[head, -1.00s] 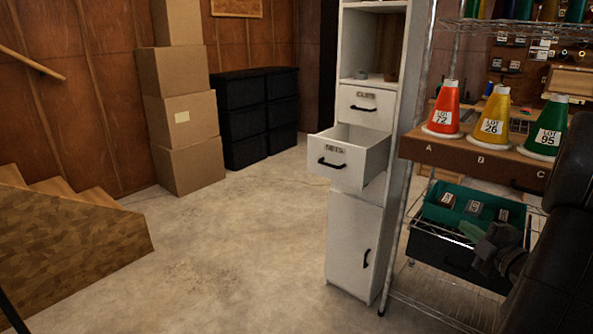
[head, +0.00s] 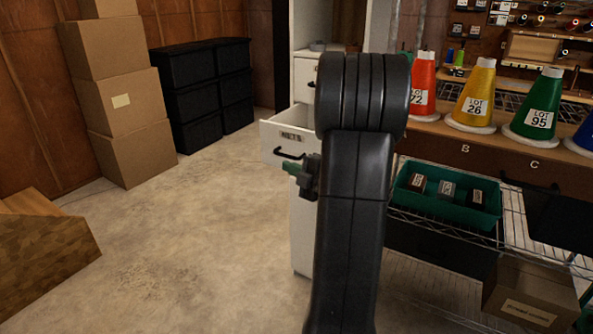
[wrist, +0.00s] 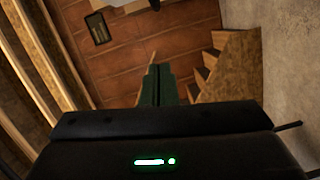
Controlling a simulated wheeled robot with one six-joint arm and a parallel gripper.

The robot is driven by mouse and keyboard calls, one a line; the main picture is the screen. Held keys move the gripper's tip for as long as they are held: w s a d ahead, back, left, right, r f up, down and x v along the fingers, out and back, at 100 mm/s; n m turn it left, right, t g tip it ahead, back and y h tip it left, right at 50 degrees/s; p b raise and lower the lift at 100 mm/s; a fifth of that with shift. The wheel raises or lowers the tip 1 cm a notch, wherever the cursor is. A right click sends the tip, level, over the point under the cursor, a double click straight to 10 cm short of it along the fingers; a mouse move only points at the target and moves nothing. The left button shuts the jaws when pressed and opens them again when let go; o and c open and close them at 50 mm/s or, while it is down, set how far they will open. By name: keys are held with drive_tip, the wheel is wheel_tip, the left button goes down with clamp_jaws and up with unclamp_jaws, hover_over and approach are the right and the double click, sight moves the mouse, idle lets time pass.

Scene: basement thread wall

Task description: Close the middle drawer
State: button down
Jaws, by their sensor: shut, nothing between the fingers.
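The middle drawer (head: 268,138) is white with a dark handle and a small label, and it stands pulled out of the tall white cabinet (head: 302,232). My gripper (head: 291,165) shows in the head view just below and right of the drawer's handle, overlapping the lower right of its front. I cannot tell whether it touches. Its green fingers also show in the wrist view (wrist: 157,86), closed together and empty. My arm hides the right part of the drawer and much of the cabinet. The drawer is not visible in the wrist view.
Stacked cartons (head: 122,100) and black boxes (head: 200,97) stand back left. Wooden stairs (head: 45,240) are at left. The concrete floor between is clear.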

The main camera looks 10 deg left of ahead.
drive_tip(key=w+a+f, duration=0.1)
drive_tip(key=w+a, duration=0.3)
drive_tip(key=w, duration=0.3)
drive_tip(key=shift+w+f, duration=0.1)
